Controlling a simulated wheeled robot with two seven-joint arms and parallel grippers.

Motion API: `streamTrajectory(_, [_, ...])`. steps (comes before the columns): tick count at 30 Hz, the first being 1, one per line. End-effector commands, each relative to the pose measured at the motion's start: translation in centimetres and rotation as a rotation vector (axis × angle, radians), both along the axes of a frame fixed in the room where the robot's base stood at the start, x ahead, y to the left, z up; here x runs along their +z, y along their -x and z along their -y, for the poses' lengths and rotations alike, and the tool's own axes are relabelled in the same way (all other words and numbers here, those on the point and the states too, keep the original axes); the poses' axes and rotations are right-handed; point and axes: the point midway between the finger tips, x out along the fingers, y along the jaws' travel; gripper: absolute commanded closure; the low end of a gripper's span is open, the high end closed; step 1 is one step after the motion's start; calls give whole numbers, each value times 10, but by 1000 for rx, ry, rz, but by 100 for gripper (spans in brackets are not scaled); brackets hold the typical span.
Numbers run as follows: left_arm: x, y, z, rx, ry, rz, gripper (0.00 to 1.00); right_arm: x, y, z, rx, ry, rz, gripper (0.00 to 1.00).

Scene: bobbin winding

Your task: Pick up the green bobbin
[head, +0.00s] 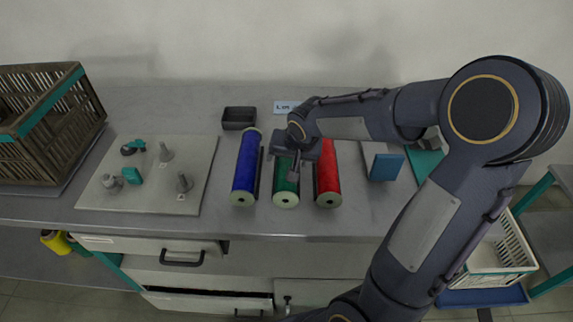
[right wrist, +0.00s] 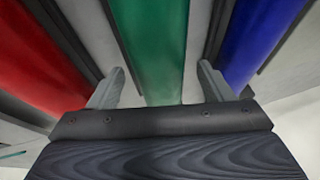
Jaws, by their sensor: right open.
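The green bobbin (head: 286,189) lies on the worktop between the blue bobbin (head: 246,168) and the red bobbin (head: 327,174), its near end facing the front edge. My right gripper (head: 292,170) is over the green bobbin and hides its middle and far part. In the right wrist view my right gripper (right wrist: 160,88) is open, with one finger on each side of the green bobbin (right wrist: 150,45); I cannot tell whether they touch it. The red bobbin (right wrist: 40,60) and the blue bobbin (right wrist: 255,40) lie outside the fingers. My left gripper is not in view.
Dark rails (right wrist: 130,50) run between the bobbins. A plate (head: 150,195) with grey pegs and teal parts lies to the left, beside a brown crate (head: 45,130). A black tray (head: 239,117) stands behind. A blue block (head: 386,167) stands to the right.

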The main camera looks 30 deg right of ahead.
Motion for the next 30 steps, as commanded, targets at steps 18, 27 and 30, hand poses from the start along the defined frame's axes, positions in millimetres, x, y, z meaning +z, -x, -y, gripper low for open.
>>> streamTrajectory(18, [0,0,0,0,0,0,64,1,0,0,1,0,1,82])
streamTrajectory(27, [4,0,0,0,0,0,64,15,-1,0,1,1,5,82])
streamTrajectory(30, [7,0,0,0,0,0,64,31,-1,0,1,0,6,82])
